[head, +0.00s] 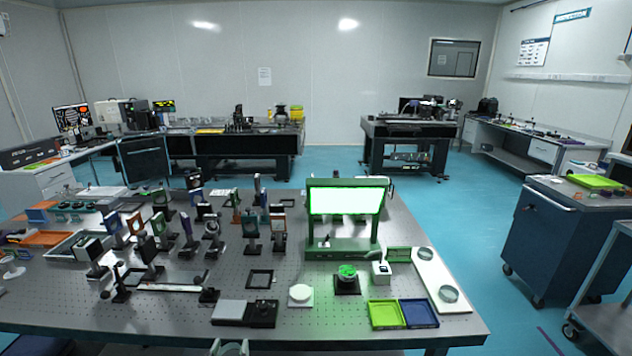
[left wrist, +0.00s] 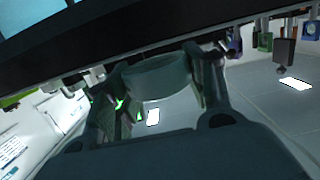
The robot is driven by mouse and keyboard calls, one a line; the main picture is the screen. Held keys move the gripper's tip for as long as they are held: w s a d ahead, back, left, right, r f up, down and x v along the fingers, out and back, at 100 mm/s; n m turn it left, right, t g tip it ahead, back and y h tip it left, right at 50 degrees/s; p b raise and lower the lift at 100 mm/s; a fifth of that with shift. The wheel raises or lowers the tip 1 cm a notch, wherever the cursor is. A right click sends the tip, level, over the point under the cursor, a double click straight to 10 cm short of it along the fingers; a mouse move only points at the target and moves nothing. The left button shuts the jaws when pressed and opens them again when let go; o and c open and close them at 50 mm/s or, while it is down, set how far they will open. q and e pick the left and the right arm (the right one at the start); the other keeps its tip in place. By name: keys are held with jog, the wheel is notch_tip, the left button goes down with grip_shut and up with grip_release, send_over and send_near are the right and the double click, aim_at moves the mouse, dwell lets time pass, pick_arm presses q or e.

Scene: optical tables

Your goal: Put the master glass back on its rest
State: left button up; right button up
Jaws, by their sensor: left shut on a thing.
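My left gripper (head: 230,348) shows only in part at the bottom edge of the head view, in front of the table's near edge. In the left wrist view its two fingers (left wrist: 157,88) are shut on a round, thick, pale grey-green glass disc (left wrist: 158,75), taken to be the master glass. The disc is clear of the table top. A white board (head: 437,275) at the table's right holds two round glass pieces (head: 448,294). A white round pad (head: 300,291) sits on a pale square base near the front. Which of these is the rest, I cannot tell. My right gripper is out of view.
A bright green-lit panel (head: 345,200) stands behind a black mount with a green glowing top (head: 347,272). Green (head: 385,314) and blue (head: 419,313) trays lie at front right. Many upright optic mounts crowd the left. A grey-and-black block (head: 245,312) sits near the front edge.

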pick_arm(q)
jog(key=shift+r, duration=0.15)
dwell(0.4)
jog(key=d+r+m+g+h, duration=0.2)
jog(key=d+r+m+h, duration=0.2)
jog(key=d+r, duration=0.3)
jog(key=s+d+r+m+g+h, duration=0.1)
jog(key=d+r+m+h, duration=0.3)
jog(key=r, duration=1)
jog(key=shift+d+r+g+h, duration=0.35)
jog(key=shift+d+h, duration=0.85)
jog(key=shift+d, duration=0.8)
jog(key=shift+f, duration=0.1)
